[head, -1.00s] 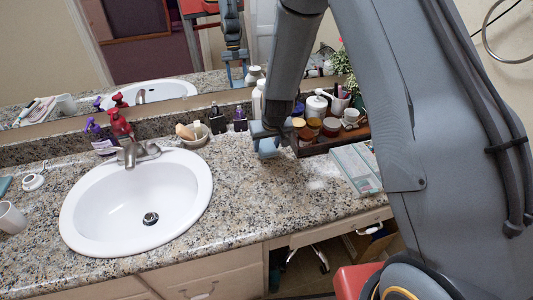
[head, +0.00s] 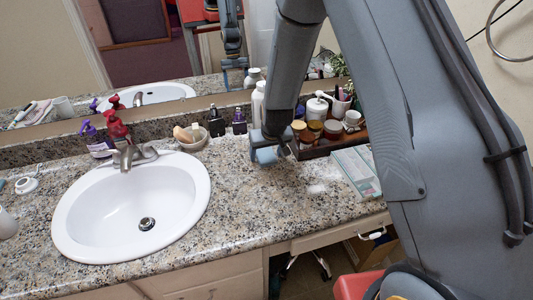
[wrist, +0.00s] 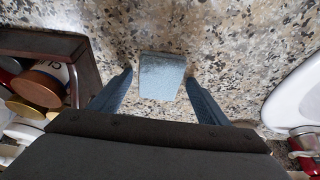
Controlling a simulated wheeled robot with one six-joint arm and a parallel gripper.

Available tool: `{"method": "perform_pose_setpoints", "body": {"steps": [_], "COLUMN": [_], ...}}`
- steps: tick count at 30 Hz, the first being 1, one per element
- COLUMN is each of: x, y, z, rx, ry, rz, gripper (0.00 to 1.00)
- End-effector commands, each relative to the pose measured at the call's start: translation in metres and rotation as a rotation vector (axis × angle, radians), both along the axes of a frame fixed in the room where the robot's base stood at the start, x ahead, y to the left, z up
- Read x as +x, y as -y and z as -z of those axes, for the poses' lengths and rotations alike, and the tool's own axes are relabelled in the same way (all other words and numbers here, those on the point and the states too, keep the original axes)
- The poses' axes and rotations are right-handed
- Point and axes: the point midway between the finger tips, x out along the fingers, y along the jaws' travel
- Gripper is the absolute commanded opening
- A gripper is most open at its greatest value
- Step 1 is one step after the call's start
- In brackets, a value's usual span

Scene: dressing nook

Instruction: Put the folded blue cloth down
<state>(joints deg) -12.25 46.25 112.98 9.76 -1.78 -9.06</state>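The folded blue cloth (wrist: 162,78) shows in the wrist view as a small pale-blue block over the speckled counter. It lies between the two dark-blue fingers of my gripper (wrist: 160,76), with a visible gap on each side. The fingers are spread and touch nothing that I can see. In the head view my gripper (head: 267,146) is low at the counter, right of the sink. A pale-blue patch shows at its tip there, but I cannot clearly tell cloth from finger.
A dark tray (wrist: 86,72) of jars and bottles stands close beside my gripper. A pale flat box (head: 356,171) lies in front of it. Speckled counter (head: 250,205) is clear in front.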

Motion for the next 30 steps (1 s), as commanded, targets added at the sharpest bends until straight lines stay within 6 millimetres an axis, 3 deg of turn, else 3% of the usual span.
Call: {"method": "perform_pose_setpoints", "body": {"steps": [8,21,30], "x": [-0.001,-0.031,-0.043], "y": [0.0,0.006,0.009], "z": [-0.006,-0.081,-0.11], "rx": [0.0,0.0,0.0], "ry": [0.0,0.001,0.0], "rz": [0.0,0.0,0.0], "gripper": [0.69,0.69,0.69]}}
